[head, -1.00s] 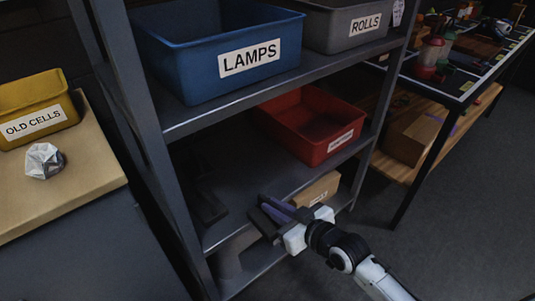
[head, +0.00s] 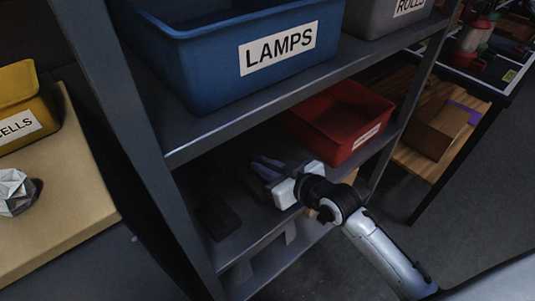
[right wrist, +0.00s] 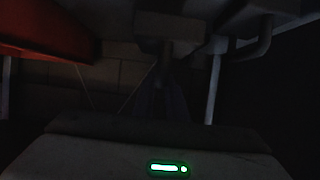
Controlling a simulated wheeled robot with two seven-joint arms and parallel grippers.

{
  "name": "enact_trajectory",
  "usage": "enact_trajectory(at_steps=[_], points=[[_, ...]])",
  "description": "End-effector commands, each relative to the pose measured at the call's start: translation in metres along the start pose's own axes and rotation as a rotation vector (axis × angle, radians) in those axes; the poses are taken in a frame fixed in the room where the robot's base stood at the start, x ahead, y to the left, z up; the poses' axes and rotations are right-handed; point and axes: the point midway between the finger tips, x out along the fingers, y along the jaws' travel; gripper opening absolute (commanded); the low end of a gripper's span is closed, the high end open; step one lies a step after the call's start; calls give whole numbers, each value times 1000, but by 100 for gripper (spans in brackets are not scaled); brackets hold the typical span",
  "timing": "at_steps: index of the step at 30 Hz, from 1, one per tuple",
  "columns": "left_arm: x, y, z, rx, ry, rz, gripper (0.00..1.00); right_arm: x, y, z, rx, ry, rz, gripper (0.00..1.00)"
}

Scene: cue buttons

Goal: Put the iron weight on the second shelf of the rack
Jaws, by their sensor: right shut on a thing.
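The grey metal rack (head: 187,150) stands in the middle of the head view. My right gripper (head: 264,168) reaches in from the right, over the shelf (head: 235,240) below the LAMPS bin. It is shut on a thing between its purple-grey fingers. I take this for the iron weight, but its shape is too dark to make out. In the dark right wrist view the fingers (right wrist: 160,100) show only faintly and the held thing is unclear. I cannot tell whether it touches the shelf. My left gripper is not in view.
A red bin (head: 345,115) sits on the same shelf, right of and behind my right gripper. A dark flat thing (head: 218,218) lies on its left. The blue LAMPS bin (head: 225,50) and a grey bin (head: 385,18) fill the shelf above. A rack upright bounds the left.

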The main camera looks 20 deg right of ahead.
Motion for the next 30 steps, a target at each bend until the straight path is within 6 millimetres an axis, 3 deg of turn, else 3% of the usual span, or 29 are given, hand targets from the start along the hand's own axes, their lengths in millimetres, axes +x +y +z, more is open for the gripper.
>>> enact_trajectory(at_steps=[4,11,21,30], points=[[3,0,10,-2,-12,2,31,7,1,5,-2,33,2,0],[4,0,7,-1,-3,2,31,11,1,14,-2,35,2,0],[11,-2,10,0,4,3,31,25,2,45,-2,33,4,0],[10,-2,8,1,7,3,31,25,2,46,-2,35,4,0]])
